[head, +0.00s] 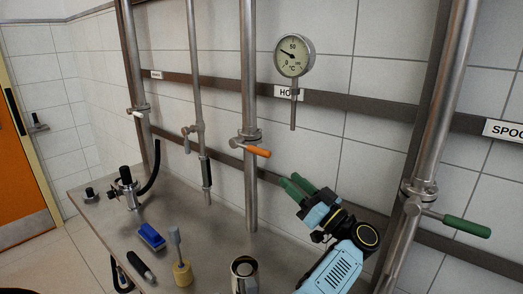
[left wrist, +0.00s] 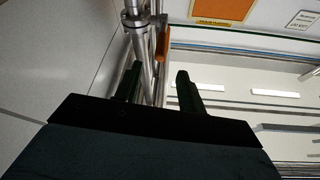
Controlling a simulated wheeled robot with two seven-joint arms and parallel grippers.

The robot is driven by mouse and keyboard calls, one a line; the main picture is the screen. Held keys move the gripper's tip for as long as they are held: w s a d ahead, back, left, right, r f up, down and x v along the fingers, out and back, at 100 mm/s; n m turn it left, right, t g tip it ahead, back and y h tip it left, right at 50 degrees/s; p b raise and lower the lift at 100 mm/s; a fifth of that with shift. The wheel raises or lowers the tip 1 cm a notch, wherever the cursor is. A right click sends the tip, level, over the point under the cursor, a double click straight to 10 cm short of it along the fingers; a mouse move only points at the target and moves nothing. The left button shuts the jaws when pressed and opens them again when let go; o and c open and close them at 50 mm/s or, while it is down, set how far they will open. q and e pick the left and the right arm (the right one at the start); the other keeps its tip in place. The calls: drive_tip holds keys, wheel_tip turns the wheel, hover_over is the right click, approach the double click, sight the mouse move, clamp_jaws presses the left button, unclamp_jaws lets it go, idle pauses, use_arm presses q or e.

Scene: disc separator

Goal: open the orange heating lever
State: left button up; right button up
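The orange lever (head: 257,151) sticks out to the right, nearly level, from a valve on the middle steel pipe (head: 250,80). In the left wrist view the orange lever (left wrist: 163,44) shows beyond the fingers, between their directions. My left gripper (head: 298,187) has green fingers and is below and to the right of the lever, apart from it. In the left wrist view the fingers of my left gripper (left wrist: 158,85) are spread with nothing between them. My right gripper is not in view.
A dial gauge (head: 294,56) hangs above and right of the lever. A green-handled valve (head: 463,227) is on the right pipe. The metal counter (head: 211,225) holds a blue brush (head: 152,237), a wooden-based tool (head: 182,273) and a metal cup (head: 244,272).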

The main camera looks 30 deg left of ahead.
sight(258, 152)
use_arm(q)
drive_tip(key=p+x, duration=0.1)
drive_tip(key=x, duration=1.2)
drive_tip(key=shift+s+a, duration=0.1)
drive_tip(key=shift+c, duration=0.3)
clamp_jaws()
